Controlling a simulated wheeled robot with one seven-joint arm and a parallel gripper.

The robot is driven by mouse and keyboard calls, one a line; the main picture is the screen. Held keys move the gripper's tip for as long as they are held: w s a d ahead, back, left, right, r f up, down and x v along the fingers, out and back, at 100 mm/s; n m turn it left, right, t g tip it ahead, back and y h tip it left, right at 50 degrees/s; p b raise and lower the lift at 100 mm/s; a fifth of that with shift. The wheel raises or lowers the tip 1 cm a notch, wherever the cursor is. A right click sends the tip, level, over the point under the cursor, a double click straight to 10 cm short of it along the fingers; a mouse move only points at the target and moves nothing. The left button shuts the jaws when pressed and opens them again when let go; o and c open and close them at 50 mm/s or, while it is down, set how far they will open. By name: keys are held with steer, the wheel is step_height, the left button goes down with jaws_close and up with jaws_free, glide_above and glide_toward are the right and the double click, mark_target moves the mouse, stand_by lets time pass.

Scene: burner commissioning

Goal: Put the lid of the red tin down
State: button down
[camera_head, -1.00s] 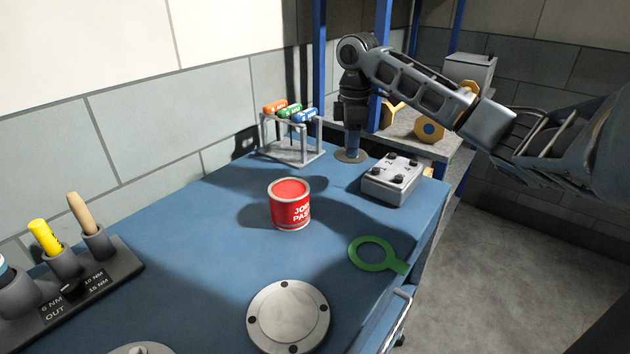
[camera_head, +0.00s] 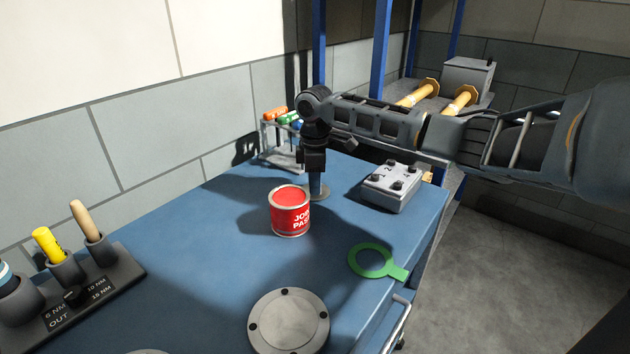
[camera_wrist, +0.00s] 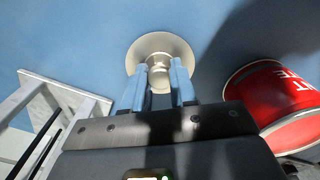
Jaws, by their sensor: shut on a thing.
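The red tin (camera_head: 290,212) stands upright on the blue bench top. It also shows at the right edge of the wrist view (camera_wrist: 285,105). My gripper (camera_head: 316,184) points down just behind the tin, a little to its right. Its fingers are shut on the knob of a pale round lid (camera_wrist: 152,44). In the head view, the lid's rim (camera_head: 325,192) shows below the fingers, low over the bench; I cannot tell whether it touches the surface. The lid is beside the tin, not on it.
A rack with coloured-handled tools (camera_head: 280,158) stands behind my gripper. A grey control box (camera_head: 393,186) is to the right. A green ring tool (camera_head: 372,263) and a metal flange (camera_head: 289,320) lie in front. A tool holder (camera_head: 85,290) is at left. Bench left of the tin is clear.

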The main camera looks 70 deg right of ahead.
steer(key=shift+f, duration=0.1)
steer(key=c, duration=0.9)
jaws_free()
step_height(320, 180, up, 12)
steer(key=shift+b, duration=0.4)
